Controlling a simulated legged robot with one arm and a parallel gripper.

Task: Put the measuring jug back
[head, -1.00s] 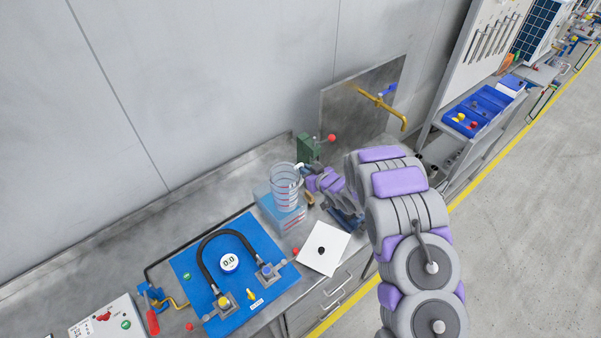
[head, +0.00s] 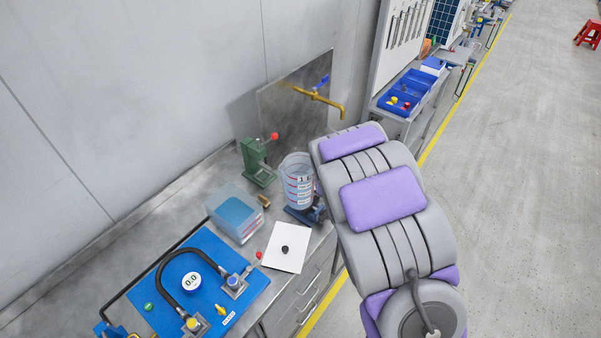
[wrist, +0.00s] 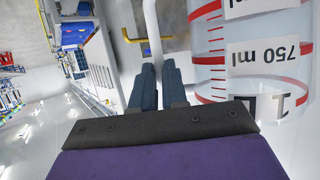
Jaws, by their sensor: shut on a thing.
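The measuring jug (head: 297,182) is clear with red rings and white labels. In the wrist view the jug (wrist: 250,68) fills the right side, with a "750 ml" label. My gripper (wrist: 152,72) is shut on the jug's white handle (wrist: 152,35), which passes between the fingers. The head view does not show the fingertips clearly.
A green press with a red knob (head: 257,160) stands behind the jug. A brass tap (head: 318,97) juts from the metal back panel. A white card (head: 286,248) with a black knob and a blue mat (head: 190,285) with a hose and gauge lie in front.

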